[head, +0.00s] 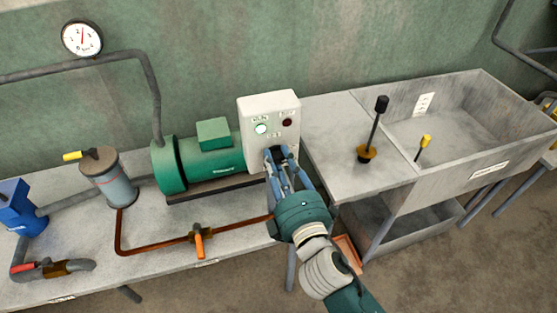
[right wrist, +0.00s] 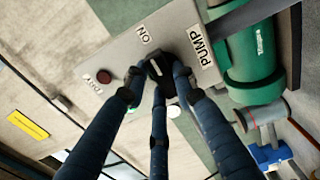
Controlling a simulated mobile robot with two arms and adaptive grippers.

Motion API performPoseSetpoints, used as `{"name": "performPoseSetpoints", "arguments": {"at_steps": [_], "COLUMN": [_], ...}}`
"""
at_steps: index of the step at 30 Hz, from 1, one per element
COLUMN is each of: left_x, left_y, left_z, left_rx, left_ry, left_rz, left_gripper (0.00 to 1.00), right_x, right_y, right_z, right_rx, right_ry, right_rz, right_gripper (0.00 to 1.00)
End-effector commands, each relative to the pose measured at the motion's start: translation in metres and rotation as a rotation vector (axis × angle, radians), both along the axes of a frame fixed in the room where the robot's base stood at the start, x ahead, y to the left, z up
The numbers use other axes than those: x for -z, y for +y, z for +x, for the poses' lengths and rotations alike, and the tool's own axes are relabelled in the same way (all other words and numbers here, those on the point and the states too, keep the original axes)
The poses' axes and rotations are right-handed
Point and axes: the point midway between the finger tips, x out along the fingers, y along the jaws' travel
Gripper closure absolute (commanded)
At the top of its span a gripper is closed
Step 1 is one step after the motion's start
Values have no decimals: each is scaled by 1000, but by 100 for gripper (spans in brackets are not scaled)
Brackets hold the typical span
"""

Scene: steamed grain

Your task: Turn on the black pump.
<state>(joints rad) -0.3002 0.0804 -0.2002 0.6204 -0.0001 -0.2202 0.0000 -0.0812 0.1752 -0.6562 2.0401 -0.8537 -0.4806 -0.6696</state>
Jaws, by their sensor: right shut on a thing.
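A pale control box (head: 257,106) stands beside a green motor (head: 180,163) on the left bench. Its face has a bright green lamp (head: 261,128) and a dark red lamp (head: 287,122). My right gripper (head: 277,156) is shut on a black knob low on the box; the fingers mostly cover it in the head view. In the right wrist view the black knob (right wrist: 158,73) sits between the fingers, near labels reading "PUMP" and "ON". I cannot read the knob's setting clearly. I see no black pump body. My left gripper is not in view.
Pipes with a red-handled valve (head: 24,267) and an orange-handled valve (head: 199,243) run along the bench (head: 160,270). A grey sink (head: 460,120) with black and yellow levers stands to the right. A gauge (head: 82,38) is at upper left.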

Motion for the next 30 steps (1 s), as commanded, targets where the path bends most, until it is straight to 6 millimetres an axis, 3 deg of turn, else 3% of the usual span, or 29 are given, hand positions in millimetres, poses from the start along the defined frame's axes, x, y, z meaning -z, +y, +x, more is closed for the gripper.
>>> {"name": "performPoseSetpoints", "arguments": {"at_steps": [1, 2, 5, 17, 30], "left_x": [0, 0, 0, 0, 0], "left_y": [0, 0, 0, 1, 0], "left_z": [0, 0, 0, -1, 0], "left_rx": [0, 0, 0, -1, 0], "left_ry": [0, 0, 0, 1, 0], "left_rz": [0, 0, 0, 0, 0], "left_gripper": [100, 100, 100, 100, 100], "right_x": [1, 1, 1, 1, 2], "right_y": [0, 0, 0, -2, -27], "right_z": [0, 0, 0, -7, -84], "right_rx": [0, 0, 0, -1, 0], "right_ry": [4, 4, 4, 4, 8], "right_rz": [6, 6, 5, 3, 4], "right_gripper": [100, 72, 54, 54, 54]}}
